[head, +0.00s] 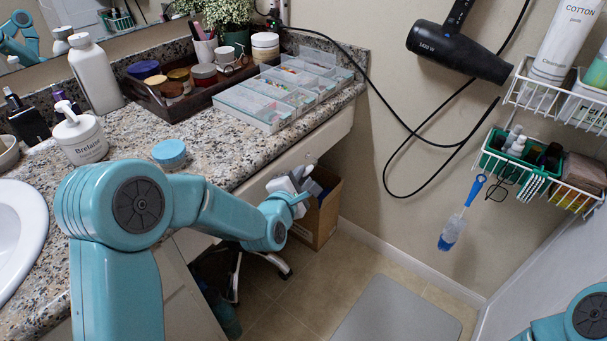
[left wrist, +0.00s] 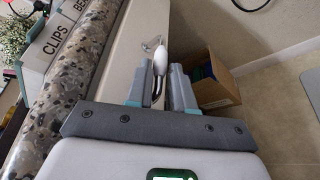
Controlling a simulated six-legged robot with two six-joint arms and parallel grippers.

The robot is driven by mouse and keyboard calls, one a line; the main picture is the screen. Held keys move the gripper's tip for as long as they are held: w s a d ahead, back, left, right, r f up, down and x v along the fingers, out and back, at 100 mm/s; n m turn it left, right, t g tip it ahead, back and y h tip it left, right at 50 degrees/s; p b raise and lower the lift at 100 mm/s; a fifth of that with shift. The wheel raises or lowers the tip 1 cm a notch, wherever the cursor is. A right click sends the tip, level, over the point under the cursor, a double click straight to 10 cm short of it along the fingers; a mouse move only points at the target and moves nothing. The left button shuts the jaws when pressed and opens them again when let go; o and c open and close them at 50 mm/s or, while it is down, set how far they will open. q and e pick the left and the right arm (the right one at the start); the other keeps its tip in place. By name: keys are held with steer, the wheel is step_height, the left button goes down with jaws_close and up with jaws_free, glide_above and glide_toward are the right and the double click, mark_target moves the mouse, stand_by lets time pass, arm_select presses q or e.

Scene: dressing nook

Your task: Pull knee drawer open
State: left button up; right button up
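The knee drawer (head: 270,165) is a pale front panel under the granite counter; it looks closed, and its front also shows in the left wrist view (left wrist: 128,50). Its handle (left wrist: 159,60), a metal pull with a pale, bright end, stands out from the front. My left gripper (head: 300,183) is at the drawer front. In the left wrist view its two fingers (left wrist: 160,85) stand apart, one on each side of the handle, with a narrow gap; firm contact does not show. Only part of my right arm shows at the lower right; its gripper is out of view.
The granite counter (head: 215,150) carries clear-lidded organizers (head: 265,103), a wooden tray, a pump bottle (head: 80,137) and a blue-lidded jar (head: 169,153). A cardboard box (head: 318,218) stands on the floor below the drawer. A grey mat (head: 395,313) lies on clear floor.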

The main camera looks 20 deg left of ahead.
arm_select(q)
steer(key=shift+x, duration=1.2)
jaws_close()
steer(key=shift+d, duration=0.1)
